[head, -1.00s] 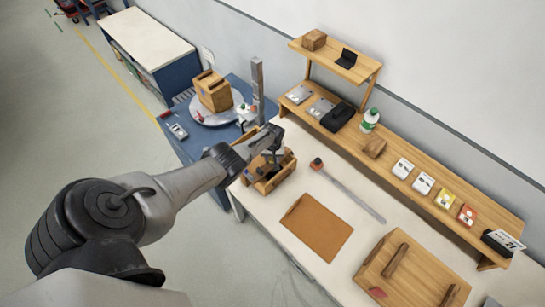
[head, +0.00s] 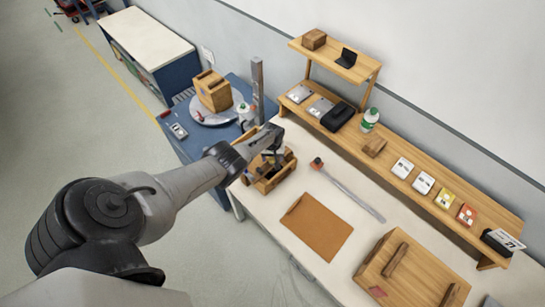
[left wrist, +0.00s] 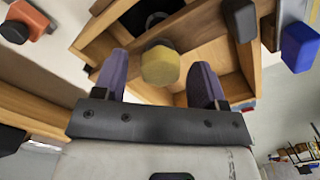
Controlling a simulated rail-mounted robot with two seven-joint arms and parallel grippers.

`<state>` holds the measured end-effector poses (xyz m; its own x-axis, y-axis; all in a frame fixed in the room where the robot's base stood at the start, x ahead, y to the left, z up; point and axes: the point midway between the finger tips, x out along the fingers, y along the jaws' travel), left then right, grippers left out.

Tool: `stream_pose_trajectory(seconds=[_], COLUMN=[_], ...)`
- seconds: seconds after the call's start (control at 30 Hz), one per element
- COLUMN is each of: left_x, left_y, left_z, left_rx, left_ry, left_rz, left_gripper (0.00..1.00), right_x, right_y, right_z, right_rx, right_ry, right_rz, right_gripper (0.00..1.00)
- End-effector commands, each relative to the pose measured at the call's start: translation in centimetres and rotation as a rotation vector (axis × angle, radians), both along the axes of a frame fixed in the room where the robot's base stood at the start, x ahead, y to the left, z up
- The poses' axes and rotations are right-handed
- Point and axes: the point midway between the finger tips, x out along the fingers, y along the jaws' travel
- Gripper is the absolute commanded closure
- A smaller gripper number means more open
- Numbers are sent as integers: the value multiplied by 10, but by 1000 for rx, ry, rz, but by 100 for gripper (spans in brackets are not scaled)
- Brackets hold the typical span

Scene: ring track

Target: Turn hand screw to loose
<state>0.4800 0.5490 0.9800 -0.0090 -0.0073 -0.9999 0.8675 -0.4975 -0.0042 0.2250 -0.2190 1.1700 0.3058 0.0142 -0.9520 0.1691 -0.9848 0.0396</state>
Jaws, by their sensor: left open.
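My left gripper (head: 273,158) is over a wooden open-topped box (head: 264,186) at the left end of the pale bench. In the left wrist view, the gripper (left wrist: 160,76) is open, with a yellow faceted knob-like end (left wrist: 160,64) between its two fingers. I cannot tell whether the fingers touch it. Wooden box walls (left wrist: 95,38) surround it, and dark tool ends show beside it. I cannot tell for sure which thing is the hand screw. A metal bar (head: 350,191) with an orange-red end lies on the bench. My right gripper is not in view.
A brown board (head: 317,226) and a large wooden box with bars (head: 392,282) lie on the bench. A long wooden shelf (head: 410,187) runs behind it. A blue table (head: 190,147) to the left holds a round plate with a wooden block (head: 213,92).

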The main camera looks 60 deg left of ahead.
Motion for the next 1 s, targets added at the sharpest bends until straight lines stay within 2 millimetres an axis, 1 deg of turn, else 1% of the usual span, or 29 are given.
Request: stream_pose_trajectory(seconds=[0.2, 0.33, 0.47, 0.6, 0.77, 0.8, 1.0], left_x=[0, 0, 0, 0, 0, 1, 1], left_y=[0, 1, 1, 1, 1, 1, 1], left_z=[2, 13, 36, 65, 90, 91, 114], left_rx=[1, 2, 2, 3, 3, 1, 1], left_ry=[-1, -1, -2, -2, -2, -2, -2], left_rz=[-1, -1, -1, -2, -2, -1, -1], left_gripper=[35, 35, 35, 35, 35, 35, 35], right_x=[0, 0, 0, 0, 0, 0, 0], right_y=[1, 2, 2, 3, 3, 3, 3], right_z=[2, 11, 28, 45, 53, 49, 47], right_rx=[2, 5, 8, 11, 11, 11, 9], right_ry=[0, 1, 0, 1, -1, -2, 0], right_rz=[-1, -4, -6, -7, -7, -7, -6], right_gripper=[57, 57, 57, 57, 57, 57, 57])
